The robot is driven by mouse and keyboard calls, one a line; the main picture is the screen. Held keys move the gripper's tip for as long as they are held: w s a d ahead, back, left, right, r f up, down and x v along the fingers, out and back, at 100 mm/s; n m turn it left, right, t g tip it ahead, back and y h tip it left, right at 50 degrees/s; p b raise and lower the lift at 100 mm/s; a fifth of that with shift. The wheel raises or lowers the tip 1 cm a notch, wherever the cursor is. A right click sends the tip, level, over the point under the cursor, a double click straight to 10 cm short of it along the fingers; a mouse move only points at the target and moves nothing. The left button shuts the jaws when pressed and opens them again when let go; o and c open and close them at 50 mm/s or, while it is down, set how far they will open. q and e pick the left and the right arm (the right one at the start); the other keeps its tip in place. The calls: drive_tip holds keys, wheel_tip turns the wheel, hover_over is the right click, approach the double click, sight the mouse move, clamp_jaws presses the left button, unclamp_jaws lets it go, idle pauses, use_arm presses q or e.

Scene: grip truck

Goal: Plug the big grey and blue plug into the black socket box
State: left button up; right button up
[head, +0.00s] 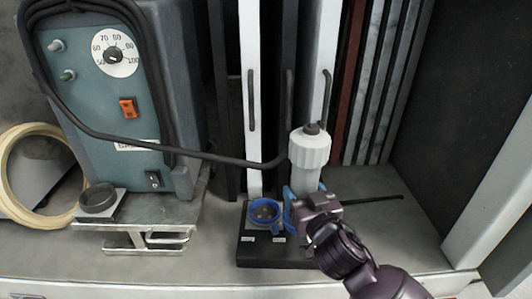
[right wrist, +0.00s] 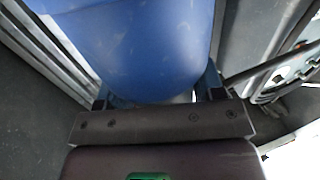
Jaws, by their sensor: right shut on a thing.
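The plug (head: 309,150) has a pale grey ribbed top and body and a blue lower part. The plug is above the box's right part. My gripper hides the plug's lower end, so I cannot tell whether it touches the box. My left gripper is out of view.
A teal machine (head: 105,90) with a dial and switches stands at the left, and the cable loops from it to the plug. A metal stand (head: 140,212) and a pale hose ring (head: 12,150) are at the left. Upright panels stand behind. The shelf right of the box is mostly clear.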

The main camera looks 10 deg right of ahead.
drive_tip(key=w+a+r+n+y, duration=0.3)
drive_tip(key=w+a+r+y, duration=0.15)
drive_tip(key=w, duration=0.35)
wheel_tip(320, 180, down, 6)
drive_tip(key=w+a+n+g+y+b, duration=0.1)
drive_tip(key=w+n+g+y+b, duration=0.1)
drive_tip(key=w+y+b, duration=0.1)
drive_tip(key=shift+a+b, duration=0.4)
drive_tip(key=shift+b, duration=0.4)
drive_tip(key=shift+r, duration=0.15)
drive_tip(key=shift+f, duration=0.5)
drive_tip(key=shift+f, duration=0.2)
idle(0.8)
drive_tip(key=shift+p, duration=0.4)
